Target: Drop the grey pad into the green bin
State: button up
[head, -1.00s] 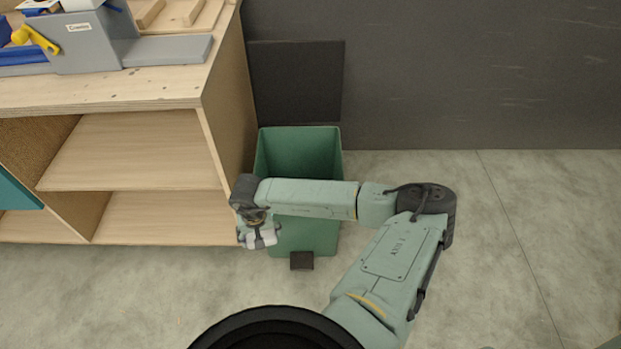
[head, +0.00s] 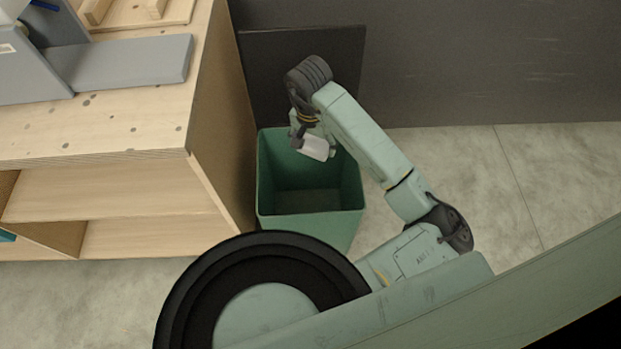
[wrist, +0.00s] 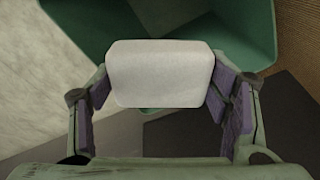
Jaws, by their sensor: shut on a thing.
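The grey pad (wrist: 160,75) is a pale, rounded block held between the two fingers of my gripper (wrist: 160,95) in the wrist view. In the head view the pad (head: 314,149) shows light against the bin's dark inside. My gripper (head: 311,145), shut on the pad, hangs over the back part of the bin's opening. In the wrist view the bin's green wall (wrist: 245,35) shows behind the pad.
A wooden workbench (head: 110,130) with shelves stands close on the bin's left. A grey vise-like fixture (head: 130,62) sits on its top. Bare concrete floor (head: 470,170) lies to the right.

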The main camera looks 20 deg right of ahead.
jog(key=shift+s+f+b, duration=0.1)
jog(key=shift+f+b, duration=0.45)
jog(key=shift+f, duration=2.25)
jog(key=o, duration=1.3)
jog(key=shift+r, duration=0.1)
jog(key=r, duration=0.8)
jog(key=s+a+r, duration=0.1)
jog(key=r, duration=0.2)
jog(key=shift+r, duration=0.4)
